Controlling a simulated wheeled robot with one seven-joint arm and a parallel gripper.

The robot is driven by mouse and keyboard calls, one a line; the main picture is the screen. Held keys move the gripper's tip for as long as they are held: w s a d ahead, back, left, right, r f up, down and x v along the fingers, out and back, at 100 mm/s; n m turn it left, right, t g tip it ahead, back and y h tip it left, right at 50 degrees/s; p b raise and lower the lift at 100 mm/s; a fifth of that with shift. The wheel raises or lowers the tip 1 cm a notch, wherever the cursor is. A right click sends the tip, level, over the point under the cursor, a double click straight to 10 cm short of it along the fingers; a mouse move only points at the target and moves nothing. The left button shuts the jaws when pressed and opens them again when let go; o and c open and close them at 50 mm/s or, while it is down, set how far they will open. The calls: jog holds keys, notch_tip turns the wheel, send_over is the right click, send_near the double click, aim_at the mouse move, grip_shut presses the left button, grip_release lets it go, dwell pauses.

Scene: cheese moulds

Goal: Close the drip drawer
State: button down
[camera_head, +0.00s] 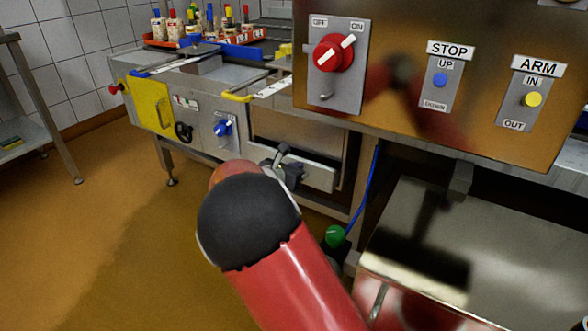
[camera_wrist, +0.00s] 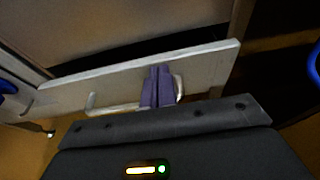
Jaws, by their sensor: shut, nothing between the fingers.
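The drip drawer's pale metal front (camera_head: 318,177) is low under the machine bench, in the middle of the head view. In the wrist view the drawer front (camera_wrist: 205,72) runs across as a slanted panel, with a dark gap behind its top edge. Its bar handle (camera_wrist: 112,109) is on the near face. My gripper (camera_wrist: 158,70) is shut and empty, its purple fingers together in front of the panel, overlapping the handle. I cannot tell whether they touch. In the head view my gripper (camera_head: 284,158) is at the left part of the drawer front, partly hidden by my red arm.
A yellow panel (camera_head: 151,103) and a blue knob (camera_head: 223,127) are left of the drawer. A blue hose (camera_head: 367,185) hangs at its right, above a green knob (camera_head: 335,236). A large metal box (camera_head: 440,245) stands at right. The floor (camera_head: 90,225) at left is clear.

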aim_at(304, 159)
jog(key=w+d, duration=0.2)
jog(key=w, duration=0.1)
jog(key=shift+w+d, duration=0.15)
jog(key=shift+w, duration=0.05)
jog(key=shift+w+d+r, duration=0.1)
jog(key=shift+w+r, duration=0.05)
jog(key=shift+w, duration=0.05)
jog(key=shift+r, duration=0.1)
